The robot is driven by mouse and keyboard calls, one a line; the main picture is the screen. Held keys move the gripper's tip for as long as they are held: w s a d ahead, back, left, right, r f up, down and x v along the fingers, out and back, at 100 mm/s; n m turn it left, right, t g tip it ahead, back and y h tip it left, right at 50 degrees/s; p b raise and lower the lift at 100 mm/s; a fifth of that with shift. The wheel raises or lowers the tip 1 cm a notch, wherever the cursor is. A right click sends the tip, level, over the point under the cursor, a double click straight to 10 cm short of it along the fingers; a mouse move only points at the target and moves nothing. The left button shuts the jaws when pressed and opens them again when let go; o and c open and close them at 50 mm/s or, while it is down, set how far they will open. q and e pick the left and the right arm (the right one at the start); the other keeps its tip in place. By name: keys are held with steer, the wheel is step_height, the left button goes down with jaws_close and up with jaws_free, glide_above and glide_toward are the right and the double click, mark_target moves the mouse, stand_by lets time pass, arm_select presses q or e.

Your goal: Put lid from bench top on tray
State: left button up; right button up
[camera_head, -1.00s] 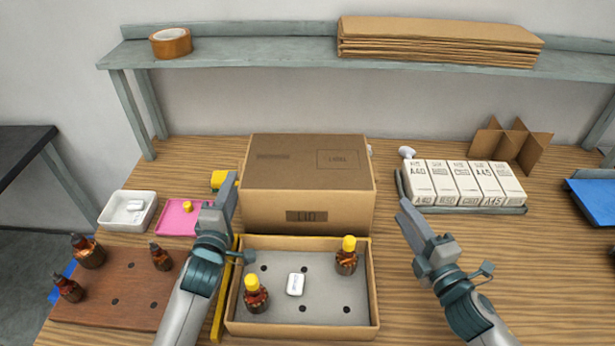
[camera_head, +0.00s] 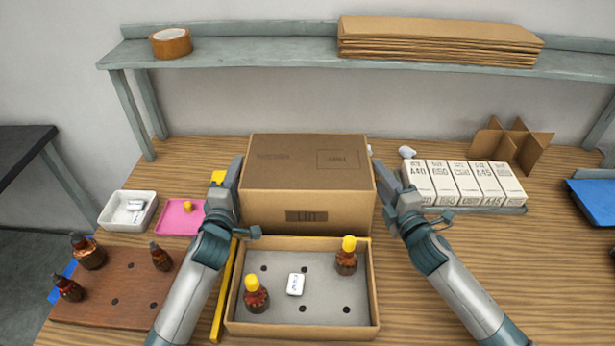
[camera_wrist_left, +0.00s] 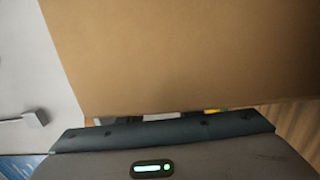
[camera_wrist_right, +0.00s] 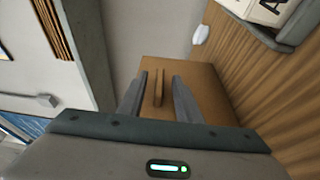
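The lid (camera_head: 305,165) is a large brown cardboard box shape with a dark label on its front face, on the bench top. The tray (camera_head: 372,290) is a shallow open cardboard box in front of it. It holds two amber bottles with yellow caps and a white item on a grey insert. My left gripper (camera_head: 231,175) is at the lid's left side; its finger gap is not clear, and cardboard fills much of the left wrist view (camera_wrist_left: 185,60). My right gripper (camera_head: 386,180) is at the lid's right side. Its fingers are apart in the right wrist view (camera_wrist_right: 157,95), with a thin cardboard edge between them.
A row of white cartons (camera_head: 465,183) stands right of the lid. A pink tray (camera_head: 172,221), a white bin (camera_head: 112,212) and a brown bottle board (camera_head: 100,300) are at left. A yellow strip (camera_head: 226,292) lies beside the tray. A shelf (camera_head: 270,75) runs above.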

steer(key=shift+w, duration=0.15)
arm_select(q)
jaws_close()
arm_select(e)
jaws_close()
arm_select(q)
steer(key=shift+r, duration=0.1)
arm_select(e)
steer(key=shift+r, duration=0.15)
